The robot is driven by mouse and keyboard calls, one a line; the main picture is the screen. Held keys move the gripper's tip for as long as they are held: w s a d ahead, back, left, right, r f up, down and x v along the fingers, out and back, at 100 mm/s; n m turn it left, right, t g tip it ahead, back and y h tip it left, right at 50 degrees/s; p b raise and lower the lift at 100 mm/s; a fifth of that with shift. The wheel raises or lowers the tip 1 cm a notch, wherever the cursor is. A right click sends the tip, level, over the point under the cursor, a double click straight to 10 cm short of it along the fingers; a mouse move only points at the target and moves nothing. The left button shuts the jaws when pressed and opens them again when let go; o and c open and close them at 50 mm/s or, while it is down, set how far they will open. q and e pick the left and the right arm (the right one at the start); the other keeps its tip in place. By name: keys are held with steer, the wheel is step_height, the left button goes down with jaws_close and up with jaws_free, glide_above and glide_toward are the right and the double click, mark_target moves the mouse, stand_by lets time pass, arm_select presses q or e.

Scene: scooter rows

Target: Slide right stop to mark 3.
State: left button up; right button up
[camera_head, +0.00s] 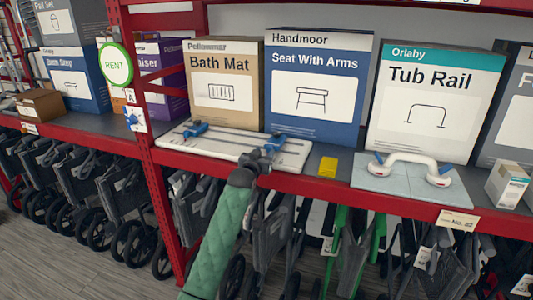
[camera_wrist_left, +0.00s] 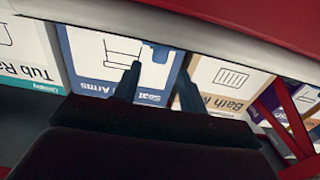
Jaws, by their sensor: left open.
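The white board (camera_head: 240,148) lies on the shelf with two blue stops on it. The left stop (camera_head: 194,130) sits near its back left. The right stop (camera_head: 275,142) sits toward its right end. The board's mark labels are too small to read. My left gripper (camera_head: 262,156) is at the board's front edge, close to the right stop and partly in front of it. In the left wrist view its two fingers (camera_wrist_left: 159,72) are apart, with a blue piece (camera_wrist_left: 157,52), apparently the right stop, beyond and between the tips. Contact cannot be told. My right gripper is out of view.
Behind the board stand the Bath Mat box (camera_head: 222,87) and the Seat With Arms box (camera_head: 316,88). Right of the board are a yellow block (camera_head: 327,167) and a white tub rail (camera_head: 412,165) on a tiled plate. A red post (camera_head: 148,170) stands at left.

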arm_select(q)
steer(key=shift+b+v, duration=0.5)
steer(key=shift+v, duration=1.45)
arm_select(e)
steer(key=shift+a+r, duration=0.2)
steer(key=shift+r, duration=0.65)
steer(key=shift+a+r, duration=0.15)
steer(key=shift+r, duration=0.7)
